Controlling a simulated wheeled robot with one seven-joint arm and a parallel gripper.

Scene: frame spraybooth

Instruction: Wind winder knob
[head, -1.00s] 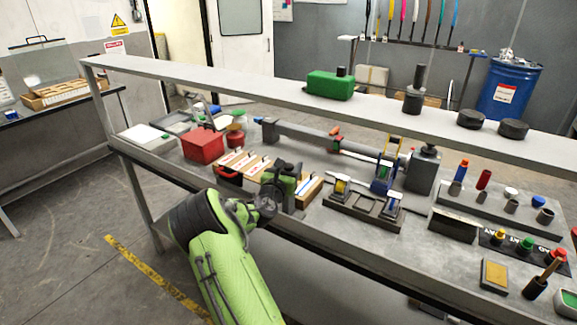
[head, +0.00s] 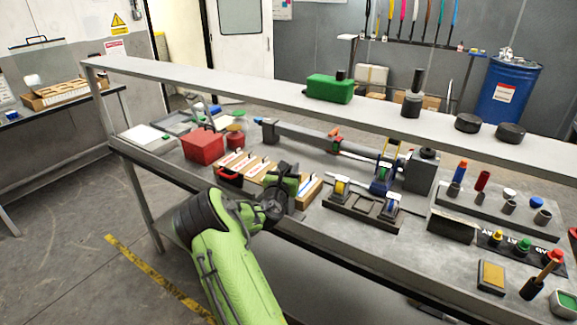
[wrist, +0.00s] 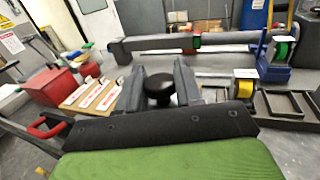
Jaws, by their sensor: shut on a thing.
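The black round winder knob (wrist: 158,88) shows in the middle of the wrist view, between the two grey fingers of my gripper (wrist: 160,86). The fingers are shut on it from both sides. In the head view my gripper (head: 288,182) is at the front edge of the bench, over the wooden card tray, and it hides the knob. The winder's body under the knob is hidden by my gripper and wrist in both views.
A wooden tray of cards (head: 250,166) and a red box (head: 202,144) stand to the left. A dark stand with yellow and blue reels (head: 361,208) is close on the right. A long grey tube (head: 310,137) lies behind.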

